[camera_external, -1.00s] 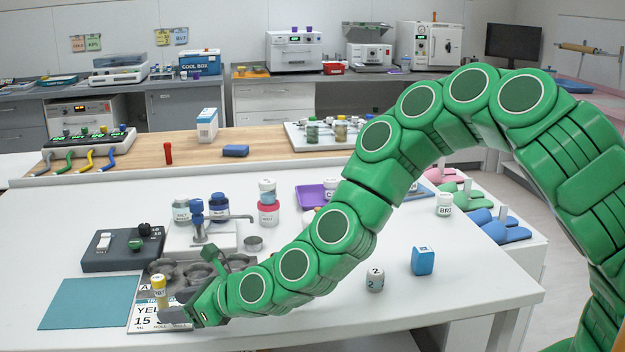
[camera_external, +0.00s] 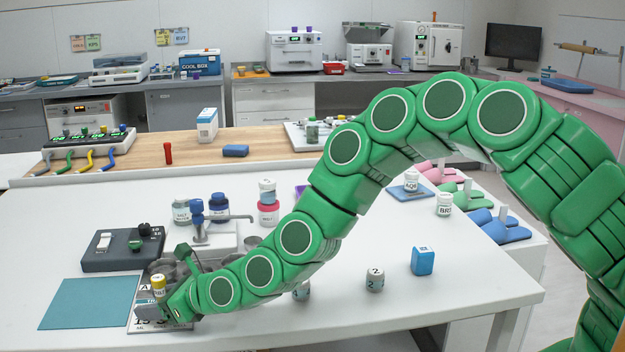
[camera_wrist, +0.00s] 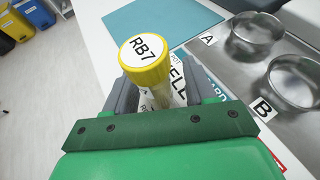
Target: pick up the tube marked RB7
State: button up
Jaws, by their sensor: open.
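The tube marked RB7 (camera_wrist: 147,62) has a round yellow cap with a white label and a clear body. It stands at the front left of the white table, where its yellow cap (camera_external: 158,283) shows beside my gripper (camera_external: 160,306). In the wrist view my gripper (camera_wrist: 162,92) is open, with one grey finger on each side of the tube's body. I cannot tell whether either finger touches it. The lower part of the tube is hidden by my gripper in the external view.
A teal mat (camera_external: 88,303) lies left of the tube. A metal tray holds round dishes (camera_wrist: 256,35) beside labels A and B. A printed card (camera_external: 147,323) lies under my gripper.

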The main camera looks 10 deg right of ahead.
grip_shut()
jog(key=shift+r, duration=0.15)
